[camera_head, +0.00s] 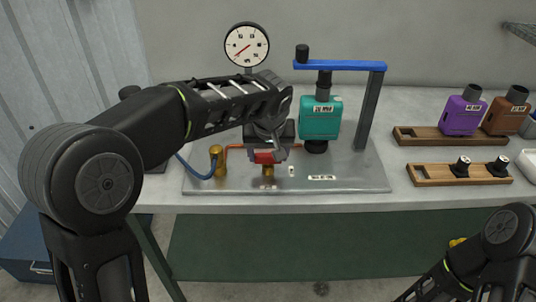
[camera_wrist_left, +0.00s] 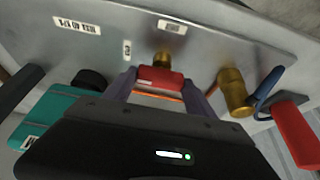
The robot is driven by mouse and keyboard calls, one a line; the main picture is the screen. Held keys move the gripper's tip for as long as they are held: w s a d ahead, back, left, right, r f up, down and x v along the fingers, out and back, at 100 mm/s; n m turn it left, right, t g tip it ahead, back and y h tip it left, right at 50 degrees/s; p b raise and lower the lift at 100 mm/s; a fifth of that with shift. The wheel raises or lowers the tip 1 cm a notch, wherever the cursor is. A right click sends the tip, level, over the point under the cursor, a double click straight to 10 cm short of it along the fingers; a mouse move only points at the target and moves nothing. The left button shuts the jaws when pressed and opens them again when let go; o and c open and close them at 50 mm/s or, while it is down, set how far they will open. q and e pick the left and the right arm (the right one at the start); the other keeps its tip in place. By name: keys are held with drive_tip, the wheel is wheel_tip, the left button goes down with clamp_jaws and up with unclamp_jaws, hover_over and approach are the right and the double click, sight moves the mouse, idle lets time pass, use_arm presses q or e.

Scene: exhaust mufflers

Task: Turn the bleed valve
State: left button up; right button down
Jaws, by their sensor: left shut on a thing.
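The bleed valve has a red handle (camera_head: 265,157) on a brass body (camera_head: 268,171) at the front of the metal plate. My left gripper (camera_head: 264,148) comes down over it from behind and above. In the left wrist view, the two fingers of my left gripper (camera_wrist_left: 162,90) stand on either side of the red handle (camera_wrist_left: 160,78) and are shut on it. The brass body (camera_wrist_left: 162,59) shows just beyond. My right arm shows at the lower right of the head view, but its gripper is out of the frame.
A round gauge (camera_head: 246,45) stands behind my left arm. A teal block (camera_head: 320,119) sits under a blue arm (camera_head: 338,66) just right of the valve. A brass fitting (camera_head: 217,161) with a blue hose is on the left. Wooden racks (camera_head: 450,137) stand farther right.

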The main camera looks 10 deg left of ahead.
use_arm(q)
drive_tip(key=o, duration=1.4)
drive_tip(key=v, duration=0.7)
drive_tip(key=shift+s+r, duration=0.2)
drive_tip(key=shift+r, duration=0.15)
